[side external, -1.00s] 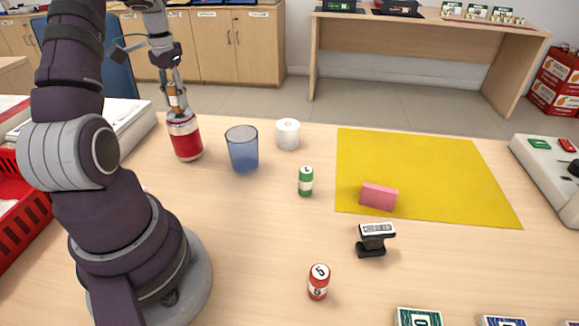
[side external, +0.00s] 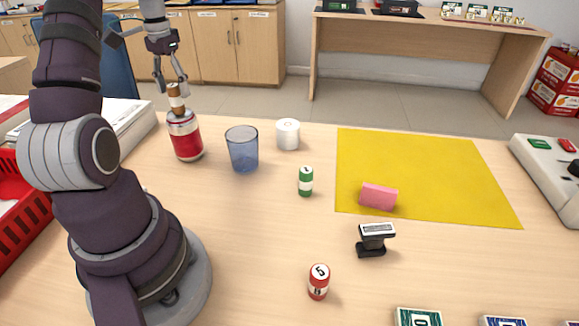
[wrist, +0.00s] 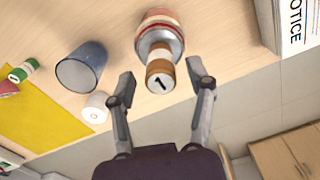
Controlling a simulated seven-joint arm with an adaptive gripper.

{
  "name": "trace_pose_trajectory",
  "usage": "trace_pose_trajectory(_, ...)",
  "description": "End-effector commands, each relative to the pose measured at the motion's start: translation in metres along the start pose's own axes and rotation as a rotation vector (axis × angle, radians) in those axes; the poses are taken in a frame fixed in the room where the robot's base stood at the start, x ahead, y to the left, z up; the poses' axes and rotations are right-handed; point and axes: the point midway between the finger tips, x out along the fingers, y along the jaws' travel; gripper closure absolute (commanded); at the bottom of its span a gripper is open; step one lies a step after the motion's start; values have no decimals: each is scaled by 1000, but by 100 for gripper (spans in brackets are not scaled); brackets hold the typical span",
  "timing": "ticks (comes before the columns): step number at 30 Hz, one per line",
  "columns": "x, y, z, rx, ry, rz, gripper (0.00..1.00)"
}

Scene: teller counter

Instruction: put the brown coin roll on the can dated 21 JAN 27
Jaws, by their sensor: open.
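The brown coin roll (side external: 175,98) stands upright on top of a red can (side external: 186,138) with a pale band and silver rim. In the wrist view the roll (wrist: 160,76) shows its end marked 1, with the can (wrist: 158,28) behind it. No date on the can can be read in these frames. My gripper (side external: 171,84) is open just above the roll, with its fingers apart and clear of it. In the wrist view my gripper (wrist: 160,82) has one finger on each side of the roll, with gaps.
A blue cup (side external: 242,149) and a white paper roll (side external: 288,134) stand right of the can. A green roll (side external: 306,181), a red roll (side external: 318,282), a stamp (side external: 374,239) and a pink block (side external: 379,196) on a yellow mat (side external: 440,165) are farther right.

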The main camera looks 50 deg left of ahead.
Motion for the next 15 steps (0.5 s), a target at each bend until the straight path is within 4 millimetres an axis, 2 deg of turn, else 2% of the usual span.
trace_pose_trajectory(3, -32, -1, -1, 0, 8, -4, 46)
trace_pose_trajectory(9, -75, -1, -1, 0, 5, -2, 46)
trace_pose_trajectory(15, -91, 0, -1, 0, 1, -1, 46)
